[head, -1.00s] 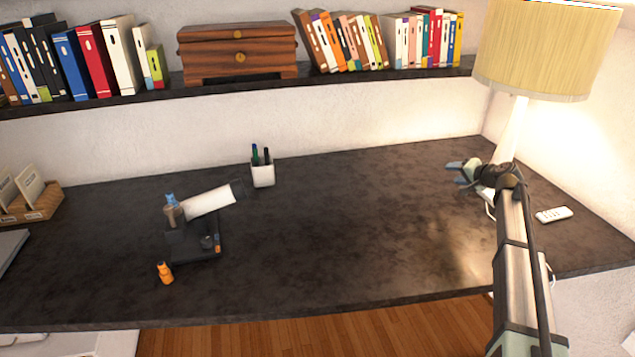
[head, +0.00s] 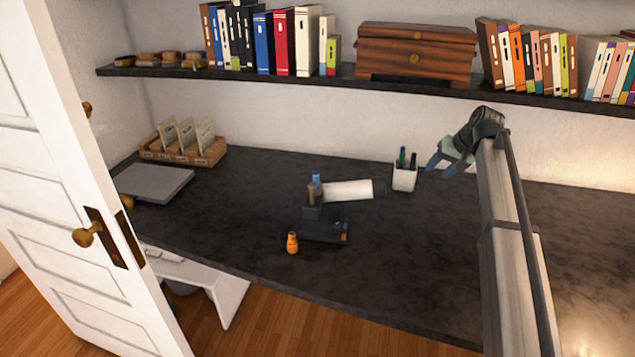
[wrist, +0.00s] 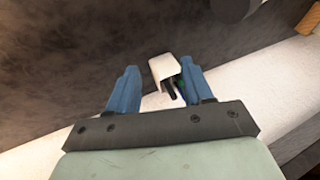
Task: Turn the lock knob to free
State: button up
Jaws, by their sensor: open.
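My gripper (head: 441,167) has blue fingers and is open and empty, in the air right of the pen cup in the head view. It also shows in the wrist view (wrist: 157,78). A dark device (head: 322,229) stands on the desk left of the cup, apart from my gripper. It carries a white cylinder (head: 348,191) with a dark end, blue and brown upright parts, and a small orange part on its base. I cannot make out a lock knob on it with certainty. A door at the left has a brass knob (head: 84,237).
The white pen cup (head: 404,179) shows between my fingers in the wrist view. A small orange bottle (head: 292,242) stands before the device. The shelf (head: 290,80) with books and a wooden chest (head: 415,53) overhangs the back. The front right desk is clear.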

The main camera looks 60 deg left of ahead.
jog(key=s+a+r+n+h, duration=0.25)
jog(key=s+a, duration=0.35)
jog(key=s, duration=0.3)
jog(key=s+a+r+n+h, duration=0.1)
jog(key=s+a+r, duration=0.2)
jog(key=s+a, duration=0.45)
notch_tip(320, 180, up, 6)
jog(key=f+n+h, duration=0.1)
jog(key=n+h, duration=0.1)
send_over(311, 185)
notch_tip(311, 185, down, 13)
jog(key=shift+d+f, duration=0.1)
jog(key=shift+c, duration=0.2)
grip_shut()
